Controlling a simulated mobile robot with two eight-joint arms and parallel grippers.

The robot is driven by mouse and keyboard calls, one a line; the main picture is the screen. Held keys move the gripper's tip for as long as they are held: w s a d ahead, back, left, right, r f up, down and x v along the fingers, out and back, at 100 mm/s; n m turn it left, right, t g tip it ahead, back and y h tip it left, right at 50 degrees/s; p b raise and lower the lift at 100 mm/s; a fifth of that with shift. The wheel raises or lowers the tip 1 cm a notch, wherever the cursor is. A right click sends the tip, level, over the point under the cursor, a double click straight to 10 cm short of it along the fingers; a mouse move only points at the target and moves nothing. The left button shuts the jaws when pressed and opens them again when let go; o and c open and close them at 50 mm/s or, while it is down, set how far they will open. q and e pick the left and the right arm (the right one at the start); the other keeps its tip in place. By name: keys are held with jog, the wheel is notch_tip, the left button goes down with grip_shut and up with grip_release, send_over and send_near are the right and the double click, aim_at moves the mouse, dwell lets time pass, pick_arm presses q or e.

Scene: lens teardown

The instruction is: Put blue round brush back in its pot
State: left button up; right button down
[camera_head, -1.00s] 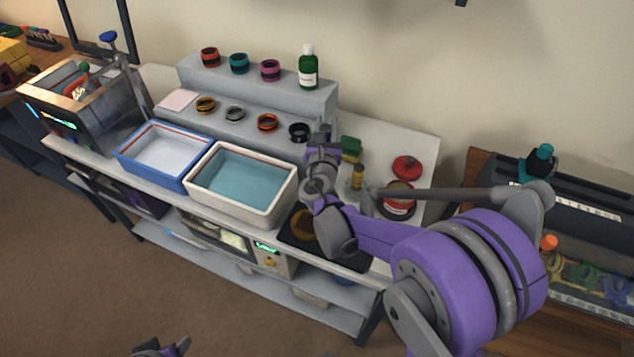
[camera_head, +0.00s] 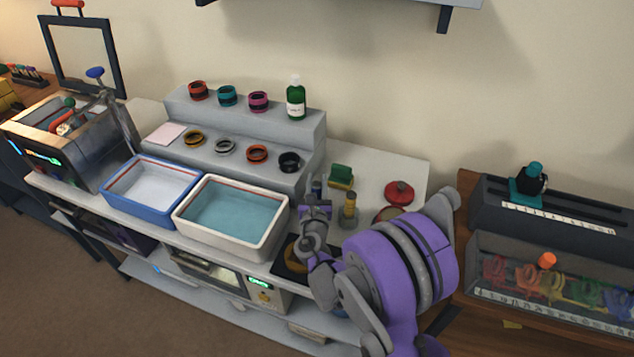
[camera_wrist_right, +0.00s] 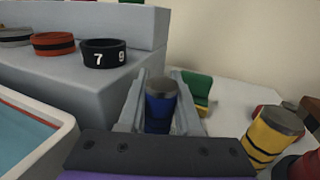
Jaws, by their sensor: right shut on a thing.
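The blue round brush (camera_wrist_right: 160,103) is a short blue cylinder with a grey top, standing about upright between the fingers of my right gripper (camera_wrist_right: 160,108) in the right wrist view. The gripper is shut on it. In the head view my right gripper (camera_head: 317,203) is over the bench, right of the cream basin, and a bit of the blue brush (camera_head: 317,187) shows at its tip. The brush's lower end is hidden. I cannot make out its pot for sure. My left gripper is out of view.
A yellow-and-black cylinder (camera_wrist_right: 272,138), a green block (camera_wrist_right: 197,88) and a red round piece (camera_head: 399,192) stand to the right. The stepped grey stand (camera_wrist_right: 75,92) with rings is to the left. The cream basin (camera_head: 272,238) holds bluish liquid.

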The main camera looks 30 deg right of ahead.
jog(key=shift+f, duration=0.1)
jog(key=c, duration=1)
grip_release()
jog(key=shift+f, duration=0.1)
jog(key=shift+c, duration=0.2)
jog(key=o, duration=0.4)
jog(key=shift+o, duration=0.2)
jog(key=shift+s+a+r, duration=0.2)
jog(key=shift+s+r, duration=0.05)
jog(key=b+v, duration=0.1)
jog(key=v, duration=1)
jog(key=shift+s, duration=0.25)
